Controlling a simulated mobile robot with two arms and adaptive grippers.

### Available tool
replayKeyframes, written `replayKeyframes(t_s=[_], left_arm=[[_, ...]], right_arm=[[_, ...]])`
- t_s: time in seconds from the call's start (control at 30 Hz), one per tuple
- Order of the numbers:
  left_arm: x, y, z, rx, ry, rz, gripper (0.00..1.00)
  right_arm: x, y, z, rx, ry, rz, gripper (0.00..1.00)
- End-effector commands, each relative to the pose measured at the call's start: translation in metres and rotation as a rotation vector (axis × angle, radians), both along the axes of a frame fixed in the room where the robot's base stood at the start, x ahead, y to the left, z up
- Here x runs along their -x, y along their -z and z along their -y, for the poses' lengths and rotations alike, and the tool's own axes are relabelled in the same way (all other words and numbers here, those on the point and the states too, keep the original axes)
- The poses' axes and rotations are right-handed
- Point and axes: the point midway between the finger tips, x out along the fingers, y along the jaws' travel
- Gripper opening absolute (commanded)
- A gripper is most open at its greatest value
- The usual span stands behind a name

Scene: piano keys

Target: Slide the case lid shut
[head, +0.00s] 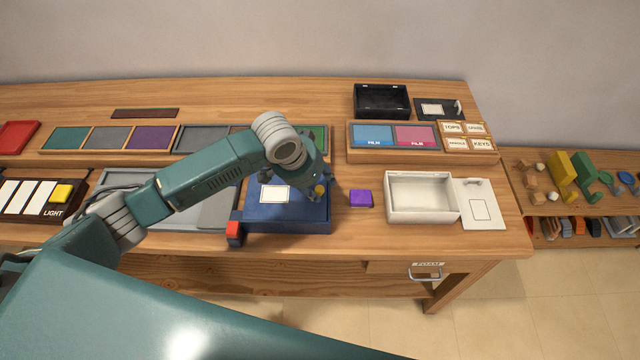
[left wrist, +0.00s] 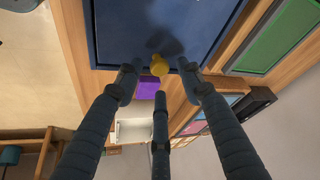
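The blue case (head: 290,226) sits near the front edge of the bench. Its blue lid (head: 265,210) has a white label and a yellow knob (head: 320,191) near its right end. I cannot tell whether the lid is fully shut. My left gripper (head: 318,186) is above the right end of the lid, its fingers spread around the knob. In the left wrist view the yellow knob (left wrist: 158,65) lies between the open fingertips; contact is not clear. The dark blue lid (left wrist: 155,30) fills the top. My right gripper is not in view.
A red block (head: 234,231) is at the case's left end. A purple block (head: 360,198) stands close to its right. A white open box (head: 422,213) is farther right. Coloured panels (head: 110,139) lie behind and left. Bare bench shows around the purple block.

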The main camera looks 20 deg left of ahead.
Motion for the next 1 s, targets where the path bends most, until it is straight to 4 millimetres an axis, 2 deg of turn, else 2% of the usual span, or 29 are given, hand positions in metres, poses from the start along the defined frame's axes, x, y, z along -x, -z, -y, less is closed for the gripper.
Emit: replayKeyframes(t_s=[0.3,0.5,0.7,1.0], left_arm=[[0.02,-0.062,-0.012,-0.001,0.004,0.006,0.38],[0.03,-0.092,-0.017,0.001,0.003,0.006,0.38],[0.034,-0.102,-0.019,0.002,0.003,0.005,0.38],[0.034,-0.102,-0.019,0.001,0.003,0.004,0.38]], right_arm=[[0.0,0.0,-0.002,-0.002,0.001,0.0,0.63],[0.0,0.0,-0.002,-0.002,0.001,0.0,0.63],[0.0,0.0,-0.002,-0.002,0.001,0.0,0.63],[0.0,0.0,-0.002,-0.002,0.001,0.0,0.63]])
